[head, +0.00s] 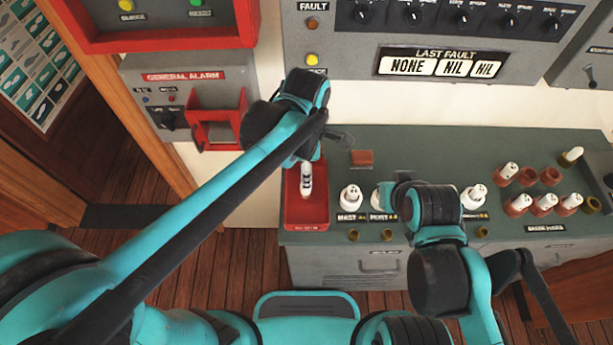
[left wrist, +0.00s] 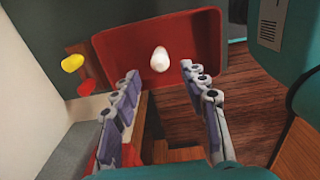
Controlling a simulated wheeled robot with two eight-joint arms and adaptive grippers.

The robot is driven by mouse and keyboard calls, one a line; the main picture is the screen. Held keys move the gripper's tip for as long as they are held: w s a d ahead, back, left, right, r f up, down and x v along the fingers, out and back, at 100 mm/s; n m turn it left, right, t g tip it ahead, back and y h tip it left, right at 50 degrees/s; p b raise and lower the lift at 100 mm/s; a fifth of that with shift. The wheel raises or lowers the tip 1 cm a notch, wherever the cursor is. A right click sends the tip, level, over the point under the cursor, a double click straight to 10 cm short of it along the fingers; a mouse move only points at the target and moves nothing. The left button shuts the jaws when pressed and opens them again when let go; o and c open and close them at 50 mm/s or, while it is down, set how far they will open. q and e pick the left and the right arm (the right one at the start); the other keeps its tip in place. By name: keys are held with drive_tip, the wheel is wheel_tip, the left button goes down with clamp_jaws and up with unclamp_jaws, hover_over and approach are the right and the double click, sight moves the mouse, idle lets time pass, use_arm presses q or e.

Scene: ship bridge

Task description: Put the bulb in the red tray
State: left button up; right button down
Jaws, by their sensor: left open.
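The red tray (head: 293,214) sits at the left end of the green console top; it also shows in the left wrist view (left wrist: 188,25). A white bulb (head: 306,181) is at the tray, and in the left wrist view the bulb (left wrist: 159,59) shows against the tray floor. My left gripper (left wrist: 157,75) is open, its two fingers spread on either side below the bulb in that view, not closed on it. In the head view my left arm hides most of that gripper. My right gripper (head: 402,188) is over the row of white sockets; its fingers are hidden.
White labelled sockets (head: 350,197) stand right of the tray. A small red block (head: 362,158) lies behind them. Several red holders (head: 528,177), some with white bulbs, stand at the right. A red alarm box (head: 217,125) juts from the wall left of the tray.

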use_arm(q)
wheel_tip(320, 180, up, 5)
drive_tip(key=p, duration=0.1)
drive_tip(key=s+a+f+m+t, duration=0.1)
drive_tip(key=s+a+m+t, duration=0.1)
drive_tip(key=a+m, duration=0.7)
drive_tip(key=s+a+f+m+t, duration=0.2)
drive_tip(key=a+m+t, duration=0.3)
drive_tip(key=a+m, duration=0.3)
drive_tip(key=shift+s+a+m, duration=0.4)
drive_tip(key=shift+s+m, duration=0.1)
drive_tip(key=shift+s, duration=0.05)
